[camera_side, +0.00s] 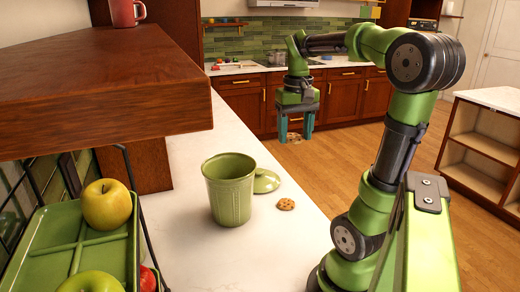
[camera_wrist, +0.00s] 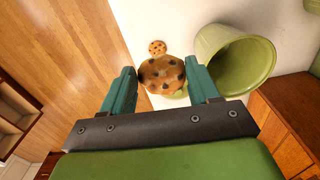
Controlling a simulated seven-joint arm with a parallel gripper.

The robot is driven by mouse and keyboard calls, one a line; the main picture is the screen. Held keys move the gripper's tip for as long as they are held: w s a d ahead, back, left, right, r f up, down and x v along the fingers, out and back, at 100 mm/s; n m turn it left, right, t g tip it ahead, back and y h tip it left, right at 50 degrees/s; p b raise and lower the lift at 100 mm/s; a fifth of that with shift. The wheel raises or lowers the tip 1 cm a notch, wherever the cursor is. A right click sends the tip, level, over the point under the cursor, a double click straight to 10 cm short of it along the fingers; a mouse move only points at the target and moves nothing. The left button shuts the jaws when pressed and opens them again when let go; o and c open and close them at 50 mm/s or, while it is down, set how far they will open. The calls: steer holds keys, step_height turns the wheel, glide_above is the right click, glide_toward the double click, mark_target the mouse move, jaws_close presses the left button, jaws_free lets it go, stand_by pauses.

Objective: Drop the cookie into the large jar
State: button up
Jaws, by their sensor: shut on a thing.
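My gripper (camera_side: 296,124) is shut on a chocolate-chip cookie (camera_side: 294,138) and holds it up in the air, right of and above the jar. In the wrist view the held cookie (camera_wrist: 162,76) sits between the two teal fingers of my gripper (camera_wrist: 162,85). The large green jar (camera_side: 229,190) stands upright and open on the white counter; it also shows in the wrist view (camera_wrist: 240,65), to the right of the cookie. The jar's green lid (camera_side: 266,181) lies beside it. A second cookie (camera_side: 285,204) lies on the counter right of the jar.
A wooden shelf (camera_side: 100,90) with a red mug (camera_side: 126,12) overhangs the counter at left. Below it, a green tray (camera_side: 60,245) holds apples. The white counter (camera_side: 250,260) is clear in front of the jar. The wooden floor (camera_side: 340,165) lies beyond the counter's right edge.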

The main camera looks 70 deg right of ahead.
steer(key=shift+r, duration=0.95)
steer(key=w+a, duration=0.2)
steer(key=w, duration=1.5)
step_height(320, 180, down, 11)
steer(key=shift+d, duration=0.15)
steer(key=shift+f, duration=0.1)
steer(key=o, duration=0.7)
